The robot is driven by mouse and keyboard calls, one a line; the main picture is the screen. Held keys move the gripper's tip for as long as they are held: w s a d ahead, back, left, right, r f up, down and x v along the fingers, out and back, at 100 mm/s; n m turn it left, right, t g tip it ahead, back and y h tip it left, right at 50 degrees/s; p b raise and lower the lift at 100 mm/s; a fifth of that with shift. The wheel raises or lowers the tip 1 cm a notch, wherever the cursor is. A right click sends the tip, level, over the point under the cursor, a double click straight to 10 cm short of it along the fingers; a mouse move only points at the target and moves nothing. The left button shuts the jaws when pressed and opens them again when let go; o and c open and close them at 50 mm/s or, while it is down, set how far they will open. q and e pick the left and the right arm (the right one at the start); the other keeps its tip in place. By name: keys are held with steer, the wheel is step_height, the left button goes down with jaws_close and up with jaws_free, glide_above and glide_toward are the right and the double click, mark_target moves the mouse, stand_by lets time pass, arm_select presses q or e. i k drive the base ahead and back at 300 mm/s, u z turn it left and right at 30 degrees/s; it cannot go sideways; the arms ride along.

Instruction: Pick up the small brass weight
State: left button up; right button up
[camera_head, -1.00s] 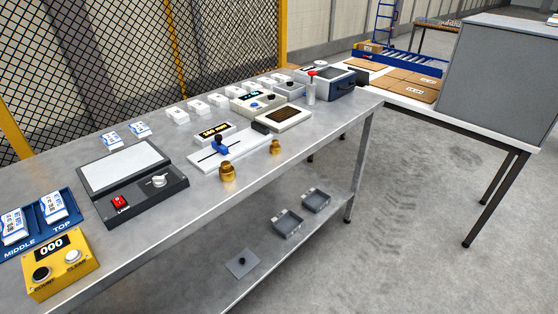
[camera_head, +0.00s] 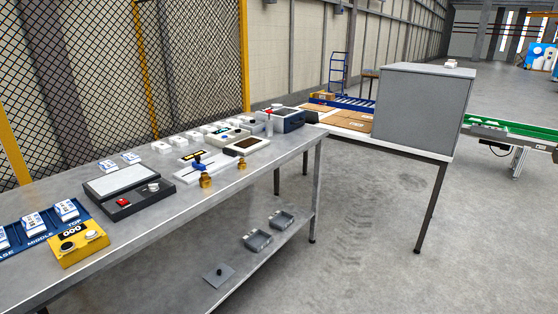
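Two brass weights stand upright near the front edge of the grey metal bench (camera_head: 150,228). The small brass weight (camera_head: 242,164) is the one to the right, in front of a device with a dark panel. The larger brass weight (camera_head: 206,180) stands to its left, by the white slide gauge (camera_head: 196,172) with a blue slider. Neither gripper shows in the head view.
A yellow counter box (camera_head: 78,246), a blue tray (camera_head: 40,228) and a black-framed lamp panel (camera_head: 122,188) lie on the bench's left part. Grey bins (camera_head: 257,240) sit on the lower shelf. A grey cabinet (camera_head: 415,105) stands on a table at right. The floor in front is clear.

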mark_target(242, 165)
steer(key=z, duration=0.75)
steer(key=i, duration=0.8)
steer(key=z, duration=0.65)
steer(key=i, duration=1.1)
steer(key=u, duration=1.05)
steer(key=i, duration=0.9)
steer(key=u, duration=0.95)
